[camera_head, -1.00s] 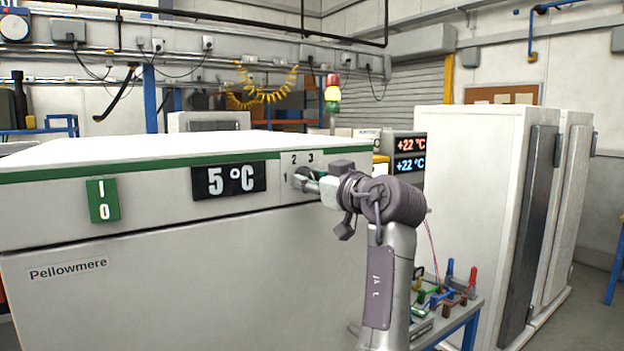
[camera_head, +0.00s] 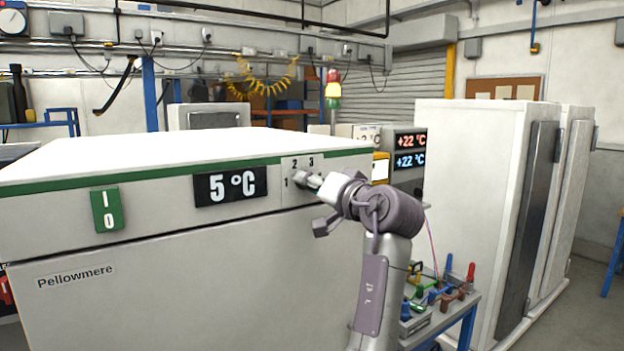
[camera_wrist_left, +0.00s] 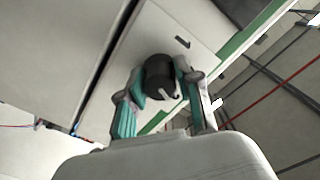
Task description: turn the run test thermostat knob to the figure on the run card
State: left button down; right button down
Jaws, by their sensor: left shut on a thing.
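The thermostat knob is a dark round knob (camera_wrist_left: 160,76) on the white dial plate (camera_head: 318,163) of the chest unit. In the left wrist view my left gripper (camera_wrist_left: 158,92) is shut on it, with a finger on each side. In the head view the left gripper (camera_head: 314,181) reaches the plate from the right and covers part of the knob. The display (camera_head: 230,185) reads 5 °C. I cannot make out a run card. My right gripper is not in view.
A green I/O switch (camera_head: 106,209) sits on the panel at left. Temperature readouts (camera_head: 410,151) show +22 °C behind the unit. A small bench (camera_head: 446,325) with coloured clamps stands right of my arm, near tall white cabinets (camera_head: 468,200).

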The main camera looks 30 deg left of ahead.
pick_arm(q)
jog(key=shift+r+m, duration=0.1)
jog(key=shift+m, duration=0.5)
jog(key=c, duration=1)
grip_release()
jog(key=shift+o, duration=1.1)
jog(key=shift+a, duration=0.1)
jog(key=v, duration=0.7)
jog(key=shift+d, duration=0.25)
